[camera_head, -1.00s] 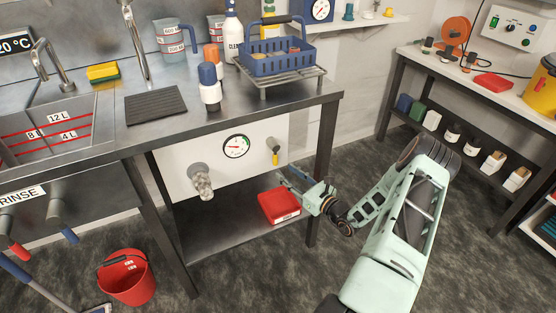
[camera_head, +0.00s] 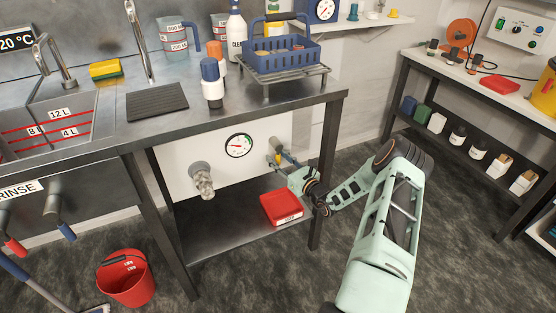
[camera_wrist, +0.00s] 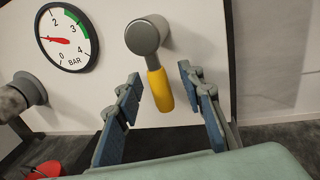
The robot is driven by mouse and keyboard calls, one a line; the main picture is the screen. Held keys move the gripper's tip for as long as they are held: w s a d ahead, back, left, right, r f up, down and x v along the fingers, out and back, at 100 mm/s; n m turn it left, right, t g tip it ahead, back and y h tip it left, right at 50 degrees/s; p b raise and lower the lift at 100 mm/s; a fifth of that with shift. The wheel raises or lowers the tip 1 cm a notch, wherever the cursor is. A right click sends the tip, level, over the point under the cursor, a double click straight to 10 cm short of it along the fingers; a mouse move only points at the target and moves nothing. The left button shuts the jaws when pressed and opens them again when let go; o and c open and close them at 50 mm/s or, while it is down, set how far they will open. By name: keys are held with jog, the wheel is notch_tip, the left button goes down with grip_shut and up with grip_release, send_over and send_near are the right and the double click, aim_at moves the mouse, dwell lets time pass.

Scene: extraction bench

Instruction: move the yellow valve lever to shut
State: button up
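The yellow valve lever (camera_wrist: 160,90) hangs down from a grey valve body (camera_wrist: 147,36) on the white panel, tilted slightly. In the wrist view my gripper (camera_wrist: 156,84) is open, one blue-padded finger on each side of the lever, with gaps to both. In the head view my gripper (camera_head: 279,162) is at the right part of the panel, under the bench top. There it largely covers the lever, and the valve body (camera_head: 275,144) shows just above it.
A pressure gauge (camera_wrist: 67,37) and a grey outlet fitting (camera_head: 201,181) are on the panel (camera_head: 175,165) to the left. A red tray (camera_head: 282,208) sits on the lower shelf below my gripper. A bench leg (camera_head: 328,165) stands close on the right.

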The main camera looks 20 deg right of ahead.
grip_shut()
